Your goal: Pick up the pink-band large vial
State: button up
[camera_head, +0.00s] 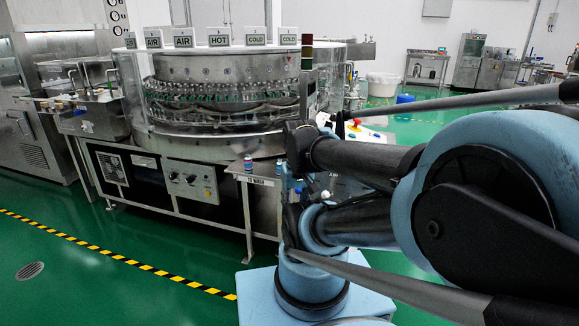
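My arm reaches in from the right and covers the right part of the shelf. The end of my arm is among dark links by the shelf's right side. My gripper's fingers cannot be made out, nor whether they hold anything.
A large round washer (225,100) with clear panels and AIR, HOT and COLD signs stands behind the shelf. A steel cabinet (30,110) is at left. A control box with a red button (356,122) is behind my arm. Green floor with a striped line (120,258) is clear at front left.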

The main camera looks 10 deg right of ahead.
aim_at(248, 160)
jog(key=z, duration=0.9)
jog(key=k, duration=0.35)
jog(key=u, duration=0.85)
